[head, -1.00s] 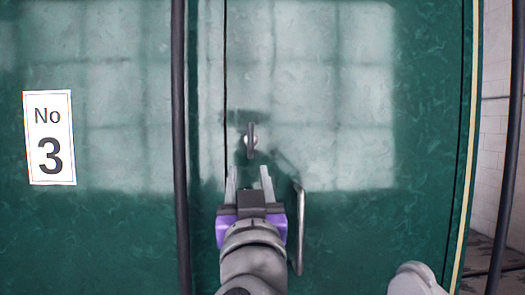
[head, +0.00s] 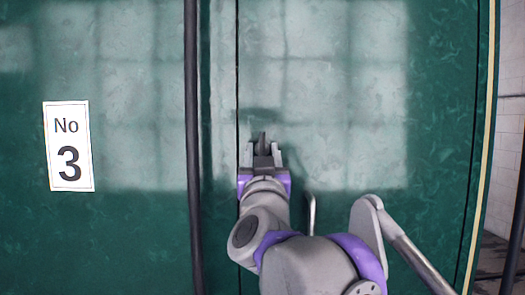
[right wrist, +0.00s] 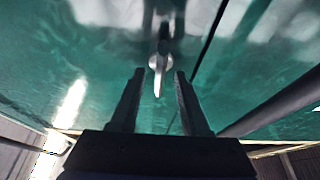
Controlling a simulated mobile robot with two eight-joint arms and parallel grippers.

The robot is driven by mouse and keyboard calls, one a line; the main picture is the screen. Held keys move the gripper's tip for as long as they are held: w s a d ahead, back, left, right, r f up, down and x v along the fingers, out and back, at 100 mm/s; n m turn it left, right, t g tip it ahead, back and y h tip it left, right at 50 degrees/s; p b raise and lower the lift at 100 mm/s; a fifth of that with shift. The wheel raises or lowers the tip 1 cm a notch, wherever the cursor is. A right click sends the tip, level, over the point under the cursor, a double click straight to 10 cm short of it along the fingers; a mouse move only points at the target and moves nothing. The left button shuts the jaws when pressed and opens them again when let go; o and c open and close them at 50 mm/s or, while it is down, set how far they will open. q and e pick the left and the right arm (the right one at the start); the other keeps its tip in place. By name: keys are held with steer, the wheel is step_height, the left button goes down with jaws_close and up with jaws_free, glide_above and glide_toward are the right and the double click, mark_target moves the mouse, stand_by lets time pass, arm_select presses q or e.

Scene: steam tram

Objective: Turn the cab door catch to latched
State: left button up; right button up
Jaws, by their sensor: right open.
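In the right wrist view the catch (right wrist: 159,66) is a pale lever on a round boss. In the right wrist view the catch's tip lies between the fingertips (right wrist: 158,75), with a gap on both sides. My left gripper is not in view.
A dark vertical handrail (head: 192,120) runs left of the door seam. A "No 3" plate (head: 68,146) is on the left panel. Another dark rail (head: 514,235) stands at far right.

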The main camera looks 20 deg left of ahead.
jaws_close()
stand_by(1.4)
